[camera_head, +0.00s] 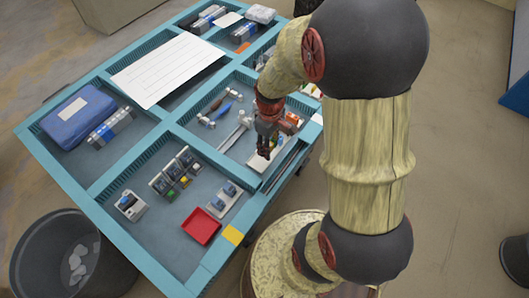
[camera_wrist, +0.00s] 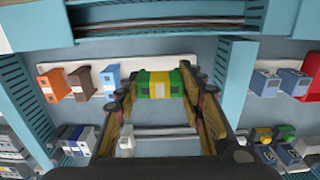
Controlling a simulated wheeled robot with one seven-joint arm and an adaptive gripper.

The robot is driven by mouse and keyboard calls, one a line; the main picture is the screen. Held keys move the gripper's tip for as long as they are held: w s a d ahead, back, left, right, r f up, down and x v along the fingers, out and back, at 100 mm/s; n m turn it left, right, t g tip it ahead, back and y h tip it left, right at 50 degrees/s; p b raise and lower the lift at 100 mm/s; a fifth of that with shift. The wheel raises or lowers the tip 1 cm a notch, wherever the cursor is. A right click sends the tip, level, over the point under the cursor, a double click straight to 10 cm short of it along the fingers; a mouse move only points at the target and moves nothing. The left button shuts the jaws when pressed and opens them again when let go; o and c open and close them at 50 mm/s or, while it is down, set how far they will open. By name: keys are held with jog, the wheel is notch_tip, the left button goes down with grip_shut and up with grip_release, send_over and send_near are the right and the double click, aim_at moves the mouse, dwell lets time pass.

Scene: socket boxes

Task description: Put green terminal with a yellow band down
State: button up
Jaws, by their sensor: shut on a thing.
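A green terminal with a yellow band (camera_wrist: 160,84) is between the fingers of my gripper (camera_head: 264,152), which is shut on it. In the wrist view, one finger is on each side of the terminal. It is over or at a white strip (camera_wrist: 115,68) that carries an orange, a brown and a blue terminal (camera_wrist: 109,80) to the left. I cannot tell whether the held terminal touches the strip. In the head view, my gripper is low over the right-hand compartment of the teal divided tray (camera_head: 168,123), and the held terminal is not clearly visible there.
Teal divider walls (camera_wrist: 236,80) stand close on the right and along the far side. A white plate with blue-grey blocks (camera_wrist: 292,82) lies beyond the right divider.

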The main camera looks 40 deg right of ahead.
jog(key=shift+w+a+f+b, duration=0.15)
jog(key=shift+w+f, duration=0.35)
jog(key=shift+f, duration=0.15)
jog(key=shift+w+a+f+b, duration=0.1)
jog(key=shift+w+f+b, duration=0.05)
jog(key=shift+w+f, duration=0.4)
jog(key=shift+w+f+b, duration=0.2)
jog(key=shift+f+b, duration=0.5)
jog(key=shift+f, duration=1.1)
jog(key=shift+f, duration=0.15)
jog(key=o, duration=1.1)
